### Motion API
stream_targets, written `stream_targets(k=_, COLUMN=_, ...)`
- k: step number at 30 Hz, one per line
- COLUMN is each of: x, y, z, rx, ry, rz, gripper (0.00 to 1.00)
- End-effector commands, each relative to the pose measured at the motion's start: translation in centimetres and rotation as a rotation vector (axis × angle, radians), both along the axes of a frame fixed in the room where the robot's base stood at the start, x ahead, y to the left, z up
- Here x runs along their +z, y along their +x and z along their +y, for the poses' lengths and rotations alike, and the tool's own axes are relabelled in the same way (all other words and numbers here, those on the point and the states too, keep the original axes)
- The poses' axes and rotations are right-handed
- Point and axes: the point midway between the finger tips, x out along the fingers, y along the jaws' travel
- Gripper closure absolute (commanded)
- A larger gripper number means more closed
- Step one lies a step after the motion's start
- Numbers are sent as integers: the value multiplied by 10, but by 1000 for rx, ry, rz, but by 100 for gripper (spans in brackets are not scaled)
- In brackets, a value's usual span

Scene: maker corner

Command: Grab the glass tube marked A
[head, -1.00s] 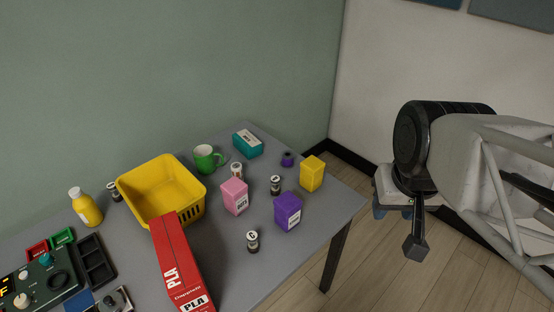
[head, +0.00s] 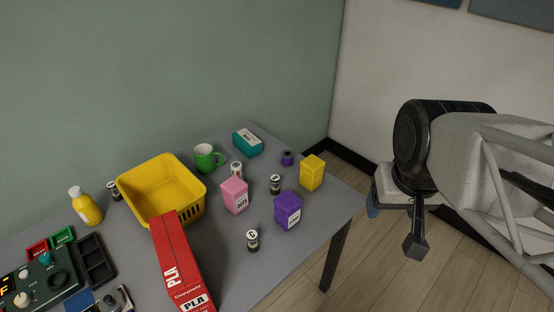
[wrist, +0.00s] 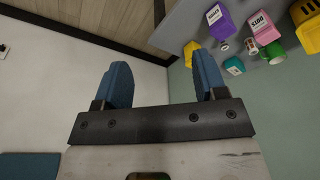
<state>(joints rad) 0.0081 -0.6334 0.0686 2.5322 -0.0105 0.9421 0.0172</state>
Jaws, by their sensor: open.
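Several small glass tubes with dark ends and white labels stand on the grey table in the head view. One is at the front (head: 253,240), one between the pink and purple boxes (head: 275,184), one behind the pink box (head: 237,170), and one left of the yellow basket (head: 115,191). Their letters are too small to read surely, so I cannot tell which is A. My gripper (wrist: 165,85) is open and empty in the wrist view, its blue fingers wide apart. In the head view it is off the table's right side, mostly hidden by my arm.
The table holds a yellow basket (head: 187,213), red PLA box (head: 178,262), pink box (head: 234,196), purple box (head: 287,210), yellow box (head: 312,173), teal box (head: 247,143), green mug (head: 206,158) and purple spool (head: 287,158). The right front table area is clear.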

Motion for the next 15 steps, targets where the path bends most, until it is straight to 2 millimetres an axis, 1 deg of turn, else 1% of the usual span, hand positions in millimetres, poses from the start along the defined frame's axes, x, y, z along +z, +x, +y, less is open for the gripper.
stream_targets(k=10, x=0, y=3, z=1, rx=-10, ry=4, rz=2, gripper=35)
stream_targets(k=15, x=0, y=17, z=4, rx=-64, ry=18, rz=10, gripper=35)
